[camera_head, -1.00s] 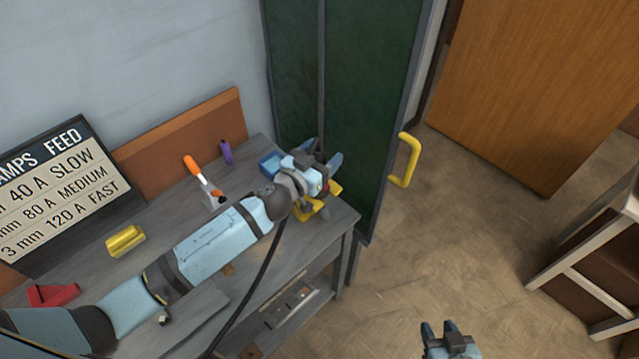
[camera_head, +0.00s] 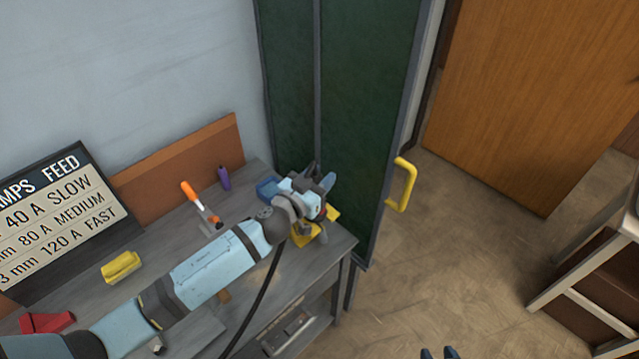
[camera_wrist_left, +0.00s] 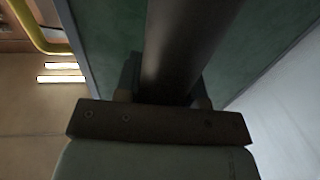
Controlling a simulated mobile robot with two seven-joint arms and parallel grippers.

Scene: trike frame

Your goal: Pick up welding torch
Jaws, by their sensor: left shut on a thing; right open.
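My left gripper (camera_head: 319,180) is at the right end of the workbench, beside the green panel. It is shut on a dark, round-bodied thing, which I take to be the welding torch (camera_wrist_left: 188,45). In the left wrist view this dark cylinder runs up between the two fingers. In the head view my gripper and wrist hide most of it. A black cable (camera_head: 265,292) hangs down beside my left forearm. A yellow piece (camera_head: 305,236) sits on the bench below the gripper. My right gripper (camera_head: 439,353) is open and empty at the bottom edge, mostly out of frame.
The workbench (camera_head: 262,176) holds an orange-handled tool (camera_head: 196,201), a purple item (camera_head: 224,179), a yellow cylinder (camera_head: 121,267) and a red piece (camera_head: 47,322). A green panel (camera_head: 355,130) with a yellow handle (camera_head: 406,184) stands close behind.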

